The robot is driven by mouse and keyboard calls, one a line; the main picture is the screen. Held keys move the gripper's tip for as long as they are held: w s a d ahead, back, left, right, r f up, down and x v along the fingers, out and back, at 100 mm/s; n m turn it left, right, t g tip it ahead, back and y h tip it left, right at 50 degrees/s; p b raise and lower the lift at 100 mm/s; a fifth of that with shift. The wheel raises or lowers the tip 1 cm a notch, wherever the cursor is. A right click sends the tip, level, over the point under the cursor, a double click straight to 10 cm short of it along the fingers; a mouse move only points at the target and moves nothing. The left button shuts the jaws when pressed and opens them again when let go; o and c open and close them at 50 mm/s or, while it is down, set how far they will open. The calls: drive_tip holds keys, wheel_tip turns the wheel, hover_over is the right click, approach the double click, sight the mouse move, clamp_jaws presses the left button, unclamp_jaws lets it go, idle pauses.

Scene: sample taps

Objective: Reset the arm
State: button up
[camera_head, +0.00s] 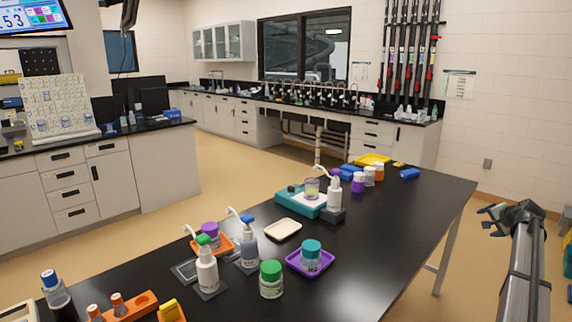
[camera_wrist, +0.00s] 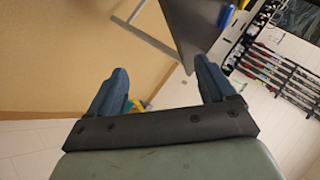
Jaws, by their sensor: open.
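My gripper (camera_head: 489,220) is at the right of the head view, in the air beyond the right edge of the black table (camera_head: 400,215). It is apart from everything on the table. In the wrist view my gripper (camera_wrist: 161,66) shows its two blue-grey fingers wide apart with nothing between them. The wrist view is tilted, with the floor, a table leg and part of the dark table top beyond the fingers.
The table holds a teal scale (camera_head: 290,201) with a jar on it, a purple tray (camera_head: 291,262) with a teal-capped jar, a green-capped jar (camera_head: 271,284), dispenser bottles (camera_head: 207,271) and an orange rack (camera_head: 131,307). The table's right part is clear.

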drive_tip(key=s+d+f, duration=0.3)
drive_tip(key=s+d, duration=0.1)
drive_tip(key=s+a+f+g, duration=0.1)
drive_tip(key=s+a+f, duration=0.15)
drive_tip(key=f, duration=0.65)
drive_tip(key=s+a+f+n+g+y, duration=0.1)
drive_tip(key=s+a+f+g, duration=0.1)
drive_tip(key=a+f, duration=0.8)
drive_tip(key=s+a+f+n+g+y, duration=0.1)
drive_tip(key=a+f+g, duration=0.1)
drive_tip(key=a+f, duration=0.8)
drive_tip(key=s+a+f+n+g+y, duration=0.1)
drive_tip(key=s+a+f+n+g, duration=0.1)
drive_tip(key=s+a+f, duration=0.45)
drive_tip(key=s+a+f+n+g, duration=0.15)
drive_tip(key=s+a+f, duration=0.25)
drive_tip(key=a+f, duration=0.45)
drive_tip(key=s+a+f+n+g, duration=0.2)
drive_tip(key=s+a+f, duration=0.2)
drive_tip(key=s+a, duration=0.5)
drive_tip(key=s+a+f+n+g, duration=0.2)
drive_tip(key=s+a, duration=0.2)
drive_tip(key=s, duration=0.5)
drive_tip(key=s+a+f+n+g+h, duration=0.1)
drive_tip(key=s+a, duration=0.3)
drive_tip(key=s, duration=0.6)
drive_tip(key=s+a+f+n+g, duration=0.3)
drive_tip(key=s+a, duration=0.2)
drive_tip(key=s, duration=0.5)
drive_tip(key=shift+h, duration=0.3)
